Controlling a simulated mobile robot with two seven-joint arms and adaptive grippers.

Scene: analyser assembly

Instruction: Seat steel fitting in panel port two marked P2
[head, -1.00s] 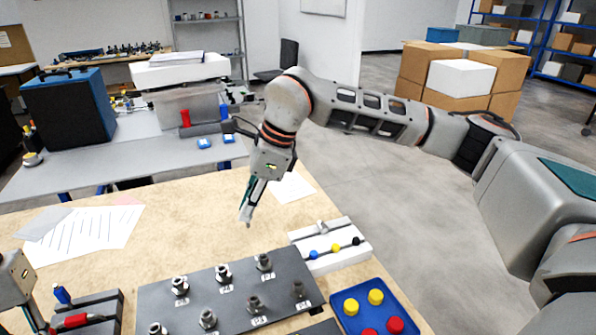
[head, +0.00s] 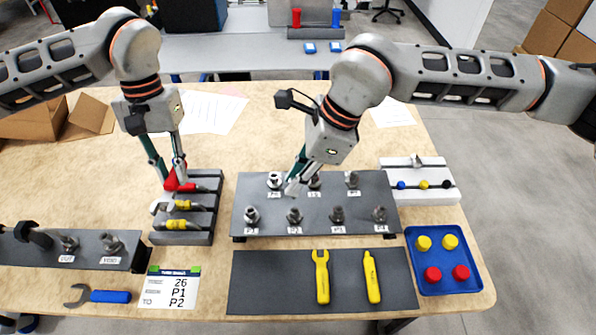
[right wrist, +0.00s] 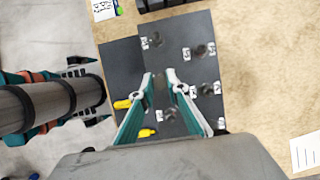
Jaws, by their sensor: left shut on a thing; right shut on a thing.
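The dark panel (head: 240,207) carries two rows of steel fittings in labelled ports; the labels are too small to read surely. A back-row fitting (head: 274,180) stands just left of my right gripper (head: 292,187), and a front-row fitting (head: 294,215) is just in front of it. My right gripper points down over the panel. In the right wrist view its fingers (right wrist: 161,77) straddle a small grey-brown part, apparently a steel fitting, partly hidden. My left gripper (head: 176,184) is shut on a red-handled tool (head: 171,181) at the tool rack.
The tool rack (head: 213,215) holds yellow-handled tools. A task card (head: 170,288) reads 26, P1 to P2. A dark mat (head: 342,289) with two yellow tools lies in front. A blue tray (head: 443,287) and white block (head: 441,193) stand right. A fitting rail (head: 90,258) is left.

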